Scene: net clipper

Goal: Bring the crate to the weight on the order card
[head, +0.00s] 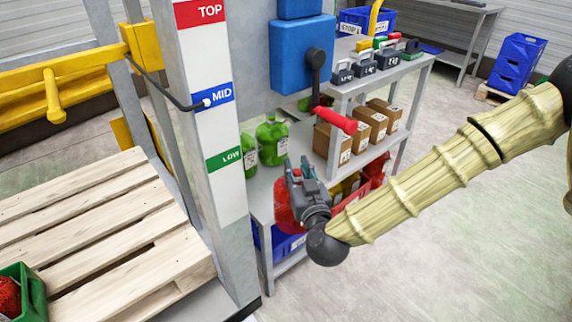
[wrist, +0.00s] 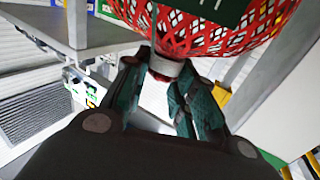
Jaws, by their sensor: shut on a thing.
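A green crate (head: 38,293) stands at the lower left on the wooden pallet, cut off by the picture edge, with a red netted thing (head: 9,297) in it. My gripper (head: 299,172) is in front of the grey shelf unit, shut. In the wrist view my gripper (wrist: 166,85) closes on the pale neck of a red net bag (wrist: 200,38). The bag has a dark green label (wrist: 228,10). In the head view the red bag (head: 284,207) shows partly behind my gripper. I cannot make out an order card or a weight reading.
A post with TOP, MID and LOW labels (head: 210,100) stands between the pallet (head: 90,230) and the shelf unit. Floor at right is clear.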

